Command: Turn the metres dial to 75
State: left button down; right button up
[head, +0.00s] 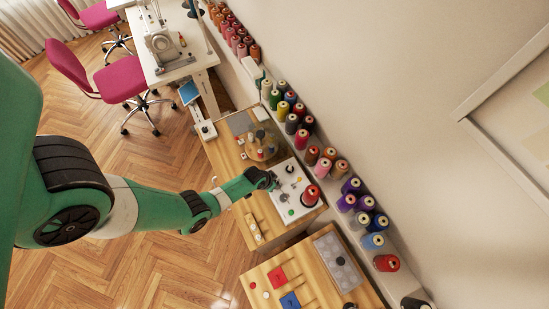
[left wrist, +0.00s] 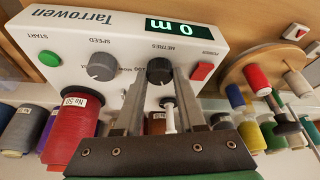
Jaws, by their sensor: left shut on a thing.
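The white Tarrowen winding machine (head: 300,178) stands on the wooden bench. In the left wrist view, its front panel (left wrist: 75,70) has the dark metres dial (left wrist: 159,69) under a green display (left wrist: 172,27) reading 0 m. My left gripper (head: 273,181) reaches the panel; in the left wrist view its fingers (left wrist: 160,80) are shut on the metres dial, one on each side. The fingers hide part of the scale and I cannot read the dial's pointer. A grey speed knob (left wrist: 102,66) sits to the left. My right gripper is not in view.
A green start button (left wrist: 49,58) and a red power switch (left wrist: 202,71) flank the knobs. A large red thread cone (left wrist: 70,135) stands close to my left gripper. Several spools (head: 352,196) line the wall shelf. A second bench (head: 318,290) stands nearer.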

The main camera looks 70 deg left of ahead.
pick_arm(q)
jog(key=m+h, duration=0.1)
jog(key=m, duration=0.1)
jog(key=m+h+b, duration=0.1)
jog(key=m, duration=0.2)
jog(key=shift+a, duration=0.2)
jog(key=shift+m+h, duration=0.6)
jog(key=shift+m, duration=1.1)
jog(key=c, duration=0.5)
grip_release()
